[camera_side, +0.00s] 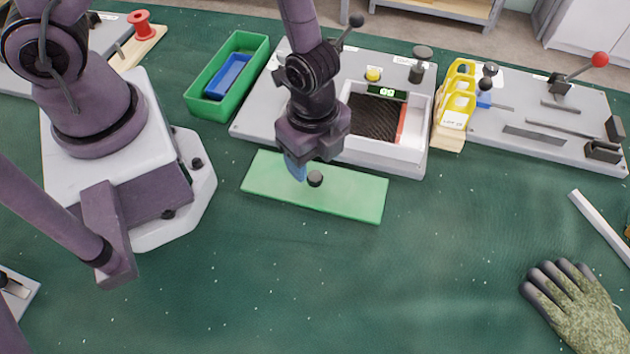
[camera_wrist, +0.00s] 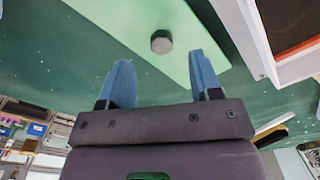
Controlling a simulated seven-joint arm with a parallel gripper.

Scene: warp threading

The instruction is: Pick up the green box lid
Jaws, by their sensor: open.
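The green box lid (camera_side: 350,198) lies flat on the dark green table, in front of the grey machine. It is a light green rectangle with a dark round knob (camera_side: 315,179) near its middle. My gripper (camera_side: 297,168) is just above the lid, slightly left of the knob in the side view. In the wrist view the lid (camera_wrist: 130,22) fills the top middle, and the knob (camera_wrist: 161,42) shows ahead of and between the two blue fingers of my gripper (camera_wrist: 163,75). The fingers are apart and nothing is between them. In the side view one finger is mostly hidden.
A green open box (camera_side: 258,52) with a blue tray (camera_side: 229,76) inside stands behind the lid. The grey machine (camera_side: 250,118) is close behind the lid's far edge. Yellow holders (camera_side: 455,100) stand to the right. A glove (camera_side: 575,305) lies front right. The table's front middle is clear.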

